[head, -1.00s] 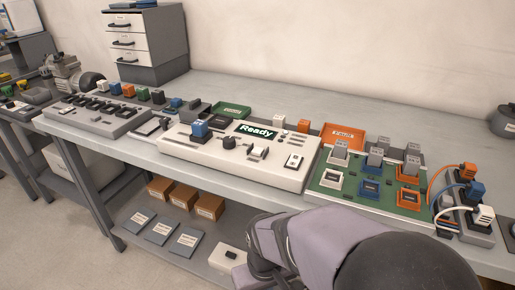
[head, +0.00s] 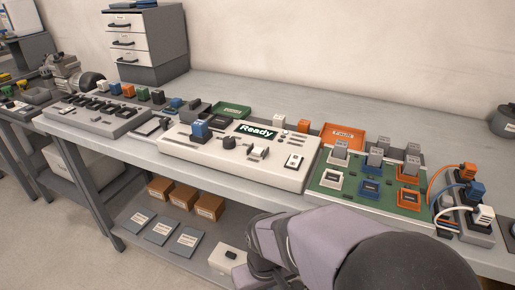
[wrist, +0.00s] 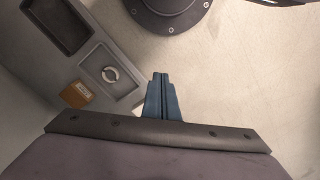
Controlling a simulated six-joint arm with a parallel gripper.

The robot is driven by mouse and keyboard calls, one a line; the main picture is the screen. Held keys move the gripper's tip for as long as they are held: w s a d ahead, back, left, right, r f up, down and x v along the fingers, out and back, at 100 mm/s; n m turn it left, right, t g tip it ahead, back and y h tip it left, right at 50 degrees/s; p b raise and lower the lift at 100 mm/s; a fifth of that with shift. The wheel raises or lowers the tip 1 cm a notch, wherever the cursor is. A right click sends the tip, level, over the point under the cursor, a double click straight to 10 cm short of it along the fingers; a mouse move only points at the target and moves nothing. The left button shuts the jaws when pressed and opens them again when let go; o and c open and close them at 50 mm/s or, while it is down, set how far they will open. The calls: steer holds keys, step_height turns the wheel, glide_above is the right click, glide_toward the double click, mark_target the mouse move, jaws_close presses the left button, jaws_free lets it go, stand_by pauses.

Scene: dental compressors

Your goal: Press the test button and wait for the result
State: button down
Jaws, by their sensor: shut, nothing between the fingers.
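The white test station (head: 225,161) sits on the bench in the middle of the head view. Its display (head: 256,130) reads "Ready" in light letters on dark green. A blue module (head: 199,130) is seated at its left, with a dark knob (head: 229,142) and a pale module (head: 258,152) to the right. A small white plate with a dark control (head: 293,161) is at its right end; I cannot read whether this is the test button. My gripper (wrist: 160,76) is shut and empty in the wrist view, away from the station. The head view does not show its fingertips.
A green board with sockets (head: 329,195) lies right of the station, with cabled plugs (head: 484,215) beyond. A green tray (head: 231,111) and an orange "Fault" tray (head: 343,135) stand behind. The wrist view shows a grey panel (wrist: 125,80) and pale floor.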

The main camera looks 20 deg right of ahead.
steer(key=shift+r, duration=0.15)
steer(key=s+d+r+m+g+y+p, duration=0.15)
steer(key=r+m+p, duration=0.25)
steer(key=r+p, duration=1.25)
steer(key=s+d+r+m+y+p, duration=0.1)
steer(key=d+r+m+y+p, duration=0.2)
steer(key=r+p, duration=1.35)
steer(key=w+d+r+m+t+p, duration=0.1)
steer(key=w+r+m+t+p, duration=0.3)
steer(key=w+m, duration=0.3)
steer(key=w+d+r+m+t+p, duration=0.1)
steer(key=w+r+m+t+p, duration=0.3)
steer(key=w, duration=1)
steer(key=m+t+p, duration=0.1)
steer(key=m, duration=0.2)
steer(key=shift+w+d+m+t, duration=0.2)
steer(key=shift+d+m+t, duration=0.05)
steer(key=shift+m+t, duration=0.1)
steer(key=shift+f, duration=0.1)
